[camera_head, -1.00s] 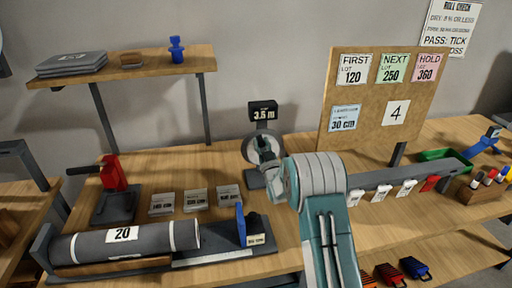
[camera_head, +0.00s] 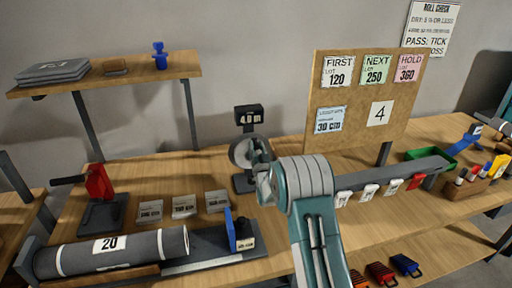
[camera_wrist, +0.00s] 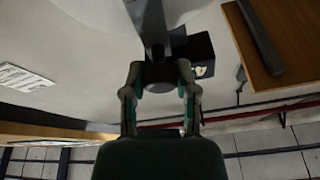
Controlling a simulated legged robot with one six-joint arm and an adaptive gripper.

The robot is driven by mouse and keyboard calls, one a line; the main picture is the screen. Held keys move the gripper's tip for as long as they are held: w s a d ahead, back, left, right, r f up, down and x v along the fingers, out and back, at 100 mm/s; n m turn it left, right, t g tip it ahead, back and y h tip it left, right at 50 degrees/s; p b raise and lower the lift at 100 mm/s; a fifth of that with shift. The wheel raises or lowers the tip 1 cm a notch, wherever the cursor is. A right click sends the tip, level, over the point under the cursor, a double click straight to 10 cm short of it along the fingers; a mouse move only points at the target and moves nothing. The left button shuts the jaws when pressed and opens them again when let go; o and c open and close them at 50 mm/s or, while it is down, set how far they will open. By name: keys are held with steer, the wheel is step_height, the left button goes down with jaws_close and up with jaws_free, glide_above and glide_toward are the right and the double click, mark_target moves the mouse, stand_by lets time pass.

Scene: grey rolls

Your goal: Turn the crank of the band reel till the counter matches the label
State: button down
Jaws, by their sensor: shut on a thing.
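The band reel (camera_head: 238,152) is a round grey disc on a dark stand at the middle of the bench, partly hidden by my arm. Its counter (camera_head: 249,117), a black box above the disc, seems to read 4.0 m. My gripper (camera_wrist: 160,80) is shut on the dark crank knob (camera_wrist: 158,72), with one finger on each side. In the head view my wrist hides most of the crank. A white card with a 4 (camera_head: 380,113) and a blue label reading 30 cm (camera_head: 329,120) are on the board.
The board (camera_head: 350,144) stands right of the reel. A large grey roll marked 20 (camera_head: 75,255) lies at front left. A red-handled device (camera_head: 99,183) and several small cards (camera_head: 184,206) are behind it. A green tray (camera_head: 460,143) is at right.

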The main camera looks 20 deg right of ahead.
steer(key=shift+f, duration=0.5)
steer(key=shift+c, duration=1.8)
jaws_free()
steer(key=shift+a, duration=0.1)
steer(key=shift+r, duration=0.15)
steer(key=shift+r, duration=0.1)
steer(key=v, duration=1.2)
